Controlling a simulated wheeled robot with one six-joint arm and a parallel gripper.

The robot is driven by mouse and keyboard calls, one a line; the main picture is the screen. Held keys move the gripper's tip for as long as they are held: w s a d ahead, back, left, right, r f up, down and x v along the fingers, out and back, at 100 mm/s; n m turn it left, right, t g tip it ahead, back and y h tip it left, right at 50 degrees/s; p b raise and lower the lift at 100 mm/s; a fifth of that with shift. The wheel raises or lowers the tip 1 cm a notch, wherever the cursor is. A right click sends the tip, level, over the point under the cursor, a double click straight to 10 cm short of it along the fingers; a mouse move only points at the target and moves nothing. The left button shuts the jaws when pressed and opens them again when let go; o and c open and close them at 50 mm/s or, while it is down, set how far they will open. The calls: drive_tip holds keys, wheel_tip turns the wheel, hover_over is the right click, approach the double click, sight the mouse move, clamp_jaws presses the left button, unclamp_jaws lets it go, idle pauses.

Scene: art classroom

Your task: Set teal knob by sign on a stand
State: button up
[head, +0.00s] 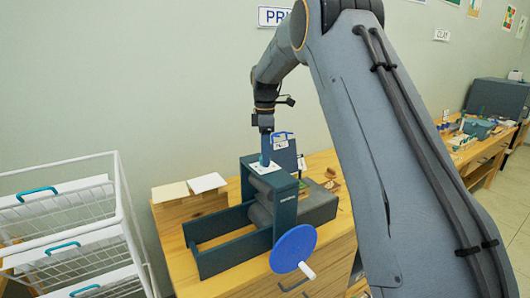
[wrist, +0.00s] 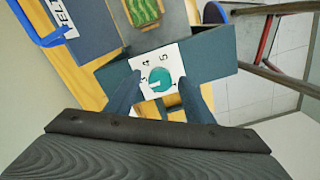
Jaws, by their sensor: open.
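The teal knob (wrist: 160,79) sits on a white dial plate (wrist: 147,64) with the numbers 3, 4 and 5 visible. A pale mark on the knob points toward the left of the picture. My gripper (wrist: 161,88) is open, with one finger on each side of the knob; I cannot tell if they touch it. In the head view my gripper (head: 265,154) points down over the plate (head: 265,168) on top of a dark teal press (head: 285,215). A dark blue sign (head: 284,150) with a white label stands behind the press; its small writing is unreadable.
The press has a blue wheel (head: 293,247) with a white handle at its front right. A white wire rack (head: 128,215) is at the left. A farther bench (head: 488,150) holds clutter.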

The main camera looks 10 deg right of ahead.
drive_tip(key=shift+a+f, duration=0.1)
drive_tip(key=shift+f, duration=0.15)
drive_tip(key=shift+c, duration=0.2)
drive_tip(key=c, duration=1)
